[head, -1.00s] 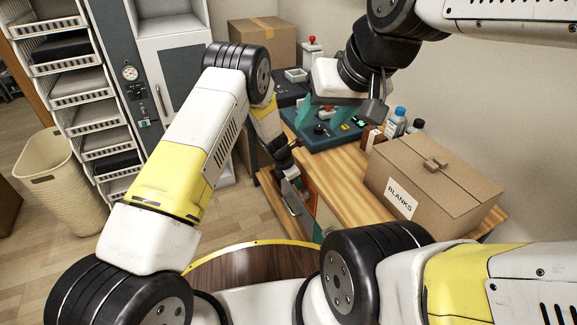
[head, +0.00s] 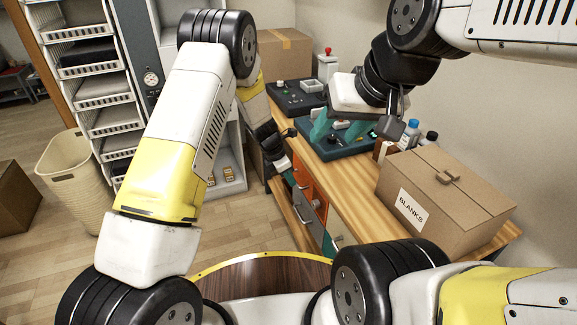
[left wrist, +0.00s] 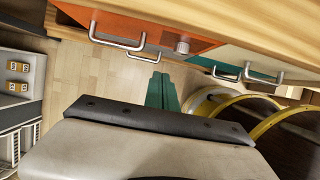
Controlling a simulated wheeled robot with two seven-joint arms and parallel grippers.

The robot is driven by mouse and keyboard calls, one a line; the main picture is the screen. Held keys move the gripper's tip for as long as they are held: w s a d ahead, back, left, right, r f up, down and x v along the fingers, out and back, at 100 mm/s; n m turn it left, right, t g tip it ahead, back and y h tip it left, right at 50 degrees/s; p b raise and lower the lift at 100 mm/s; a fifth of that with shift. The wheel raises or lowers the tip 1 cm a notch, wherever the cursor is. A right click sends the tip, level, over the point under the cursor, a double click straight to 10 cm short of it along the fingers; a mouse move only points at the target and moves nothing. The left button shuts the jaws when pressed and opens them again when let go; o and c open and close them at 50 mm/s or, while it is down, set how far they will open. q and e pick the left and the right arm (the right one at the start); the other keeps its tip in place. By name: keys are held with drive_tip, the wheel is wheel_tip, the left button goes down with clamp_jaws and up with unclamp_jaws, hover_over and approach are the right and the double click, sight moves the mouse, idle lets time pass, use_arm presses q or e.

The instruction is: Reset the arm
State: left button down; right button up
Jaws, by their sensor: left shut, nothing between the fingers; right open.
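My left arm reaches in from the left in the head view. My left gripper (head: 281,162) hangs beside the front of the wooden bench, partly hidden by its own wrist. In the left wrist view its teal fingers (left wrist: 163,92) are together and empty, over open floor below the drawer handles. My right gripper (head: 338,131) hangs from the upper right, teal fingers spread with nothing seen between them. It is in front of the teal-based machine (head: 342,148) on the bench and hides part of it. No mug shows.
A cardboard box marked BLANKS (head: 450,205) stands on the bench (head: 350,195) near bottles (head: 408,133). Drawers with metal handles (left wrist: 118,42) line the bench front. A wicker basket (head: 75,178) and shelving stand left. A round wooden top (head: 265,278) is in front.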

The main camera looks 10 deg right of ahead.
use_arm(q)
drive_tip(key=s+a+r+m+t, duration=0.1)
drive_tip(key=s+a+r+m, duration=0.25)
drive_tip(key=r, duration=0.55)
drive_tip(key=s+a+r+m, duration=0.2)
drive_tip(key=a+r+m, duration=0.15)
drive_tip(key=r, duration=0.55)
drive_tip(key=s+a+r+m+t, duration=0.1)
drive_tip(key=s+a+r+m, duration=0.2)
drive_tip(key=r, duration=0.5)
drive_tip(key=s+a+r+m+t+y, duration=0.1)
drive_tip(key=s+a+r+m, duration=0.4)
drive_tip(key=s, duration=0.5)
drive_tip(key=s+a+r+m+t+y, duration=0.1)
drive_tip(key=s+a+r+m+t, duration=0.1)
drive_tip(key=s+a+r+m, duration=0.3)
drive_tip(key=s+a+m, duration=0.1)
drive_tip(key=s+a, duration=0.3)
drive_tip(key=s, duration=0.2)
drive_tip(key=shift+m, duration=0.3)
drive_tip(key=shift+r, duration=0.15)
